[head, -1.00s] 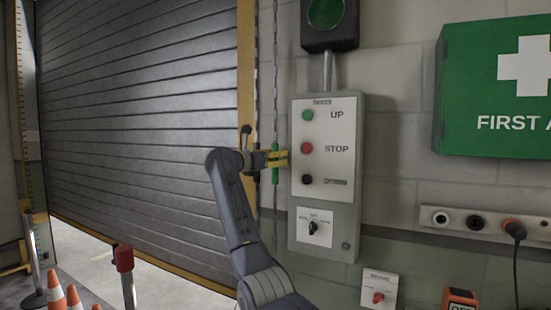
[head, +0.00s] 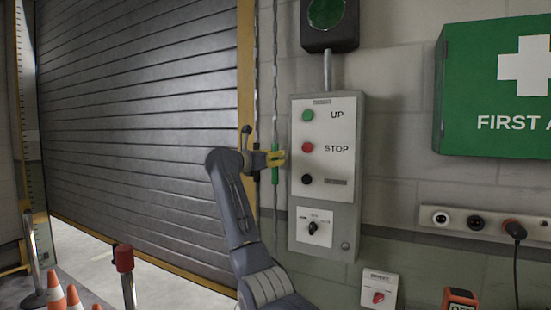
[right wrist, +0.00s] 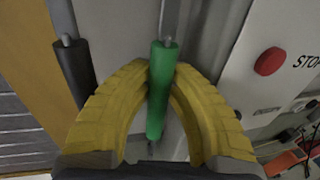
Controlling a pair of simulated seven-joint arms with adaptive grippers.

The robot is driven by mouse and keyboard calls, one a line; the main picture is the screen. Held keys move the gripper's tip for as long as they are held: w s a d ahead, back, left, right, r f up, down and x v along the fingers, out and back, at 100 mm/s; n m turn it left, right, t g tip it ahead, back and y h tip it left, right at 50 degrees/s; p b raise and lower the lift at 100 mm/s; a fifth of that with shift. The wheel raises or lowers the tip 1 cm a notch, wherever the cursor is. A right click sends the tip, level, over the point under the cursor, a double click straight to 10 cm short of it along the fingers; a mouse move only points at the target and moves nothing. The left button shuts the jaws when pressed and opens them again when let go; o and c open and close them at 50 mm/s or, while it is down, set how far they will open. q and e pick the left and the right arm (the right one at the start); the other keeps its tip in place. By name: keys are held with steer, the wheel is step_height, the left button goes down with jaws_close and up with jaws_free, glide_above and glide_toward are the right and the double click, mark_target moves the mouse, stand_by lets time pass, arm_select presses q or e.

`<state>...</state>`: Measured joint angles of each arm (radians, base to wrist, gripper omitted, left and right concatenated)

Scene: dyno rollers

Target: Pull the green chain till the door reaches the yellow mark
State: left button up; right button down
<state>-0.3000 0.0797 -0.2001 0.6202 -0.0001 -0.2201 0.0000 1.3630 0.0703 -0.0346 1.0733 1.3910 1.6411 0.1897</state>
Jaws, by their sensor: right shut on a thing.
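The green chain grip (head: 275,177) is a green sleeve on a hanging chain beside the control box, and it also shows upright in the right wrist view (right wrist: 160,95). My right gripper (head: 274,158) has its yellow fingers closed on the sleeve, one on each side in the right wrist view (right wrist: 161,75). Green shows above and below the fingers in the head view. The grey slatted door (head: 140,110) stands partly raised, with a bright gap under its yellow-edged bottom. A marked scale (head: 24,110) runs up the left post; I cannot make out the yellow mark clearly. My left gripper is out of view.
A second chain with a black sleeve (right wrist: 73,75) hangs just left of the green one. The control box (head: 326,175) is close on the right. A red-topped post (head: 123,258) and orange cones (head: 56,297) stand at lower left.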

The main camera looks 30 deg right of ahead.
mark_target(275, 194)
step_height(275, 194, down, 13)
steer(key=shift+a+f, duration=0.1)
stand_by(0.3)
steer(key=c, duration=1.2)
jaws_free()
steer(key=shift+c, duration=0.2)
steer(key=v, duration=1.2)
